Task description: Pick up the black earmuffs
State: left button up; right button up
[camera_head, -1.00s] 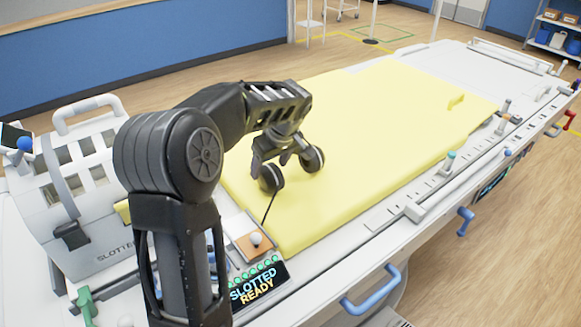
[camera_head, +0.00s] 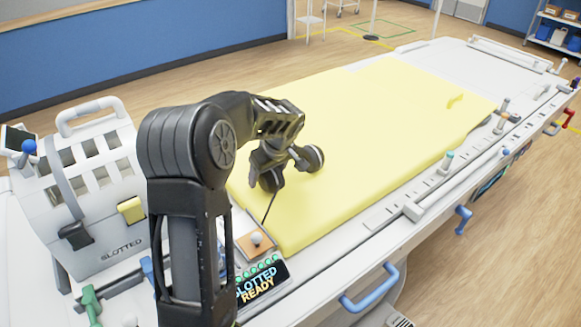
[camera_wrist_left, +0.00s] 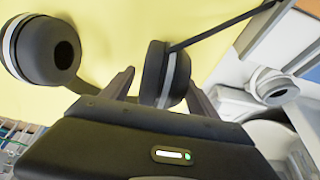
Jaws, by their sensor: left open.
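The black earmuffs (camera_head: 313,158) lie on the near left end of the yellow pad. In the left wrist view one round cup with a pale ring (camera_wrist_left: 45,50) is at the upper left. The other cup (camera_wrist_left: 153,75) is between the fingers of my left gripper (camera_wrist_left: 158,90), which is open. A thin dark rod or cable runs from that cup. In the head view my left gripper (camera_head: 276,160) is down at the earmuffs and hides much of them, including most of the band. Finger contact cannot be told. My right gripper is out of view.
The yellow pad (camera_head: 370,140) covers much of the long white table. A slotted white housing (camera_head: 95,215) stands at the left. A small tray with a pale ball (camera_head: 256,238) and a display (camera_head: 262,282) sit at the near edge. The pad's far part is mostly clear.

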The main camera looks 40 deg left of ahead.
pick_arm(q)
grip_shut()
dwell(0.6)
